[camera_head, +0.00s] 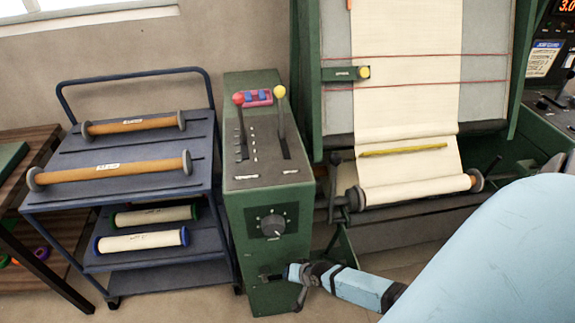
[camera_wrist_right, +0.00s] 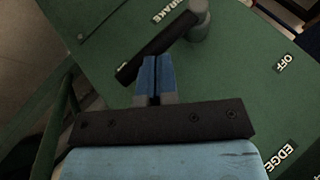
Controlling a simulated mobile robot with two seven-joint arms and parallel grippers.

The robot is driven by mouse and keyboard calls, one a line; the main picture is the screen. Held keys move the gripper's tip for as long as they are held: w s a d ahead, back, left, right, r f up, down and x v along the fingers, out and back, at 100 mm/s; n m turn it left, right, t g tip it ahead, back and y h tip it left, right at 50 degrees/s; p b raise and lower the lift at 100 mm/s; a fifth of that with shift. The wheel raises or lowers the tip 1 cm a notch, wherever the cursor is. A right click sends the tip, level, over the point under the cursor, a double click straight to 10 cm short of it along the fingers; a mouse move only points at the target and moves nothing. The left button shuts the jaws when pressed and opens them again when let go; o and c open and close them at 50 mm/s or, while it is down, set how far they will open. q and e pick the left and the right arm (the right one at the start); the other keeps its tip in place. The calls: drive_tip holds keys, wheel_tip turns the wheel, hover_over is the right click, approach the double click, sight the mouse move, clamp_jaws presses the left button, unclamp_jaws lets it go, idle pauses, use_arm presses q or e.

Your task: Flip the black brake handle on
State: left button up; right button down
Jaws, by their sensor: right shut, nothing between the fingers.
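The black brake handle (camera_wrist_right: 158,48) shows in the right wrist view as a slanted dark bar. Its upper right end meets a round grey hub (camera_wrist_right: 199,22) on the green panel. A BRAKE label (camera_wrist_right: 175,12) is beside it and an OFF label (camera_wrist_right: 285,63) is to the right. My right gripper (camera_wrist_right: 157,66) is shut and empty, its blue fingertips close to the middle of the bar; I cannot tell whether they touch. In the head view my right gripper (camera_head: 289,272) is at the lower front of the green control cabinet (camera_head: 233,235). My left gripper is out of view.
The cabinet has a dial (camera_head: 272,225) and red and yellow levers on top. A blue cart (camera_head: 70,190) with several rolls stands left. The green machine with cream cloth (camera_head: 405,80) stands right. An EDGE label (camera_wrist_right: 282,157) is low in the wrist view.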

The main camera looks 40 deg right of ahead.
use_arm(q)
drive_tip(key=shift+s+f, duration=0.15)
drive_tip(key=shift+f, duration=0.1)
use_arm(e)
drive_tip(key=shift+s+d+f, duration=0.15)
drive_tip(key=shift+s+f, duration=0.1)
drive_tip(key=shift+f, duration=0.15)
use_arm(q)
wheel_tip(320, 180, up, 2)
drive_tip(key=shift+p, duration=1.1)
use_arm(e)
drive_tip(key=v, duration=1.3)
drive_tip(key=shift+r, duration=0.45)
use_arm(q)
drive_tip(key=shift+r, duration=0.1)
use_arm(e)
drive_tip(key=shift+s, duration=0.1)
